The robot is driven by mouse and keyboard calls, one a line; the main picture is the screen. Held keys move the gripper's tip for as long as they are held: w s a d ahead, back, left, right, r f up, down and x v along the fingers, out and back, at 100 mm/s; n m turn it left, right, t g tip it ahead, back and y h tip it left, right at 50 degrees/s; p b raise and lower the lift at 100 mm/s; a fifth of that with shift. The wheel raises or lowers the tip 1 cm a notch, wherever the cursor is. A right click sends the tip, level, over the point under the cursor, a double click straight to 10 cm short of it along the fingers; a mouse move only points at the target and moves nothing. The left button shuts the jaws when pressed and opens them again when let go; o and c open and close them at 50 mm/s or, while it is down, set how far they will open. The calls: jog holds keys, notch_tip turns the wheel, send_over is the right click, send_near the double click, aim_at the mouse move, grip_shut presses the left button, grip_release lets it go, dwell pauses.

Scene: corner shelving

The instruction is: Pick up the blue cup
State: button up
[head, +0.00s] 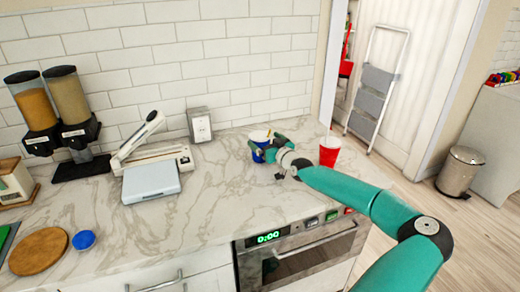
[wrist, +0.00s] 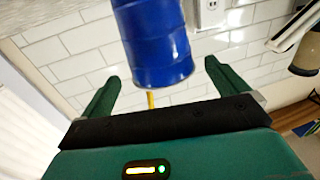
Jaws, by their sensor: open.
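The blue cup (head: 258,155) stands on the marble counter toward the right end, with a yellow stick-like piece at its top. In the wrist view the blue cup (wrist: 155,45) is large and appears upside down, with the yellow piece (wrist: 150,98) at its lower end. My gripper (head: 266,143) is at the cup's right side in the head view and partly hides it. In the wrist view my gripper (wrist: 161,76) is open, one finger on each side of the cup's near end, with gaps visible. Contact is not visible.
A red cup (head: 329,151) stands close to the right of my gripper. The counter's front edge lies above an oven (head: 300,255). The middle counter is clear.

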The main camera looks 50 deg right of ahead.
aim_at(255, 132)
jog(key=x, duration=0.4)
jog(key=shift+a+r, duration=0.1)
jog(key=c, duration=1.3)
jog(key=shift+r, duration=0.1)
